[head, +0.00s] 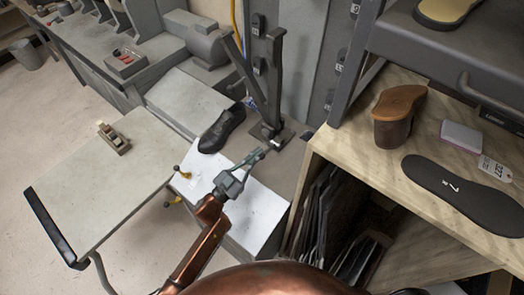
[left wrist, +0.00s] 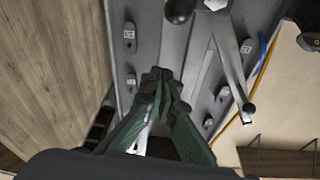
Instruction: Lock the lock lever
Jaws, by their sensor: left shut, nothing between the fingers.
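The stitcher's dark grey upright frame (head: 268,85) stands on its base plate (head: 265,131) at the middle of the head view. A small light tip (head: 276,145) sits near its foot. My left gripper (head: 264,153) is shut and empty just in front of that foot; I cannot tell whether it touches anything. In the left wrist view its fingers (left wrist: 164,82) are together. That view shows a slim grey arm (left wrist: 232,72) with a black knob (left wrist: 248,108) and a dark ball (left wrist: 179,12) at the top. I cannot tell which part is the lock lever. My right gripper is out of view.
A black shoe (head: 221,129) stands left of the base plate. Two ball-ended handles (head: 177,168) (head: 167,204) lie beside the left table (head: 95,190). The wooden shelf (head: 400,155) at right holds a brown heel piece (head: 398,115) and a black insole (head: 465,195).

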